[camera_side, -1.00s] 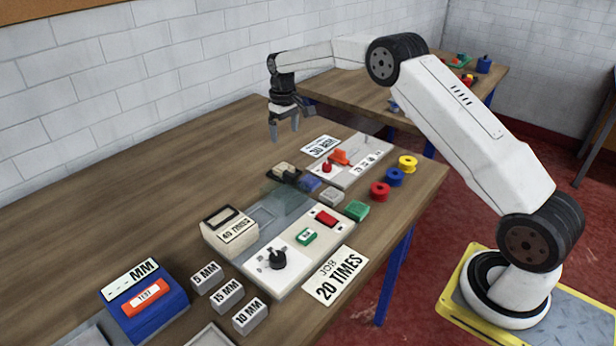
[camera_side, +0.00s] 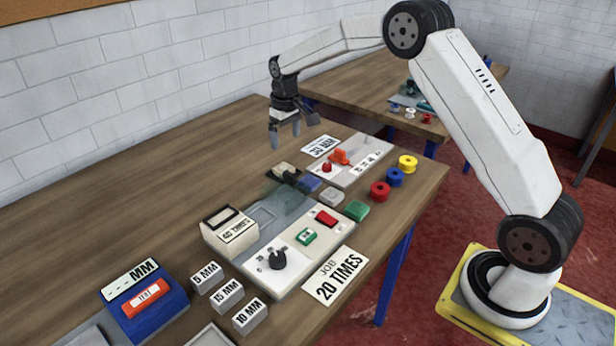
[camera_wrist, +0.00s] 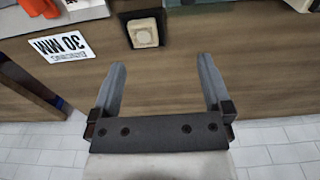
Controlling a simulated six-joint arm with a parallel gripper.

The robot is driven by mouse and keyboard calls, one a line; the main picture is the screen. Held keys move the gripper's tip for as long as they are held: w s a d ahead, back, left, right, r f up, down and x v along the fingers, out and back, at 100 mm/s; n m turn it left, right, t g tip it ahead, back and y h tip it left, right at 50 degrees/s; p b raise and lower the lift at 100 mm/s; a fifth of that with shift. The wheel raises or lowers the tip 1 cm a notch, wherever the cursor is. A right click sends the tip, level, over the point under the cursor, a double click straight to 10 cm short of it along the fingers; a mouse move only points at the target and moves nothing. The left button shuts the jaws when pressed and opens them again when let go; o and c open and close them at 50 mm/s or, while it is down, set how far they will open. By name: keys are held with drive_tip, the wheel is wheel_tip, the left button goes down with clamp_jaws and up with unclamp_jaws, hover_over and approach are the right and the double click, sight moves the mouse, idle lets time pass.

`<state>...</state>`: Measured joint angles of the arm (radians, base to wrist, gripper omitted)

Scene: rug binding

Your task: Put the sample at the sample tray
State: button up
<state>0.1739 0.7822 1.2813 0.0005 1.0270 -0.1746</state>
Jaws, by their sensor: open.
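A beige square pad, which looks like the sample (camera_side: 284,169), lies in a dark square holder beside the machine in the side view. In the wrist view the pad (camera_wrist: 144,34) shows near the top, framed by the dark holder (camera_wrist: 129,26). I cannot tell whether this holder is the sample tray; no tray is labelled as such. My gripper (camera_side: 285,136) is open and empty, above the table behind the pad. In the wrist view my gripper (camera_wrist: 161,66) has its fingers wide apart, with the pad beyond the tips and bare wood between them.
The counter box (camera_side: 230,232) and machine panel (camera_side: 295,245) stand nearer the camera. A 30 MM card (camera_side: 321,146) and a white board (camera_side: 352,160) with red and orange parts lie to the right. Coloured spools (camera_side: 395,177) stand near the edge.

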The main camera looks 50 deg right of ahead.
drive_tip(key=s+a, duration=0.3)
drive_tip(key=s, duration=0.6)
drive_tip(key=s+a+f+t, duration=0.1)
drive_tip(key=s+a, duration=0.2)
drive_tip(key=s, duration=0.6)
drive_tip(key=s+a+t, duration=0.1)
drive_tip(key=s+a, duration=0.2)
drive_tip(key=s, duration=0.7)
drive_tip(key=shift+a+f, duration=0.4)
